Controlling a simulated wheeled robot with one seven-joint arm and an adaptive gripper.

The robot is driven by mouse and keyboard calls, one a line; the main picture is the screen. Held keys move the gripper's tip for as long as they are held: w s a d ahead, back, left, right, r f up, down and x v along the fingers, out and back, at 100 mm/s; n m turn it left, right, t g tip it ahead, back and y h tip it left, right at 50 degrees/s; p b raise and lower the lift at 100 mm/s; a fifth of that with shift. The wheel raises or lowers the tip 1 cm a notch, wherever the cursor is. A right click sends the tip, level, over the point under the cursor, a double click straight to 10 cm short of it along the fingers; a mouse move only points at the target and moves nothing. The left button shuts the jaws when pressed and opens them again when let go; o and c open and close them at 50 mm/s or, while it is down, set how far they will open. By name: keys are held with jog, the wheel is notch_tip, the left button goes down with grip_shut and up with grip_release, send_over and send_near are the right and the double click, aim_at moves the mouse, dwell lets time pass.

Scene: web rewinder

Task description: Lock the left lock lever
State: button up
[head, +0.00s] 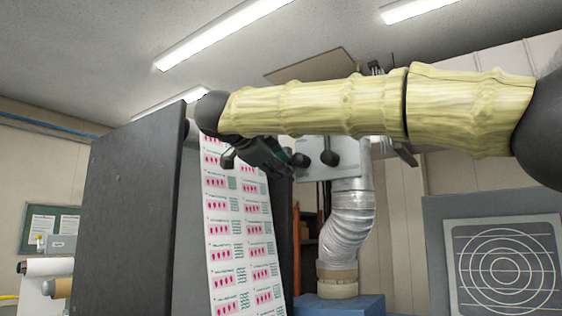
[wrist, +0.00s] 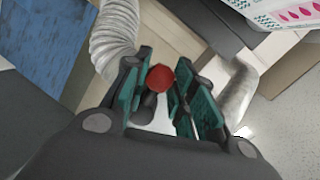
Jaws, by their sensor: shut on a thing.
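My gripper (wrist: 157,82) is shut on a lock lever with a round red end (wrist: 161,78), which sits between the teal finger pads in the wrist view. A dark rounded part (wrist: 147,106) shows just below the red end. In the head view my gripper (head: 288,158) is at the machine's upper part, beside the printed web, and it and my arm hide most of the held lever. A second lever with a black knob (head: 329,157) stands just right of my gripper, apart from it. I cannot tell the held lever's exact angle.
The printed web (head: 238,235) hangs just left of and below my gripper, next to a tall dark panel (head: 125,215). A silver flexible duct (head: 351,225) rises close on the right. A grey panel with concentric rings (head: 505,265) stands farther right.

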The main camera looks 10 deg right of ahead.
jog(key=shift+f, duration=0.15)
jog(key=o, duration=1)
jog(key=shift+o, duration=0.2)
jog(key=v, duration=1.2)
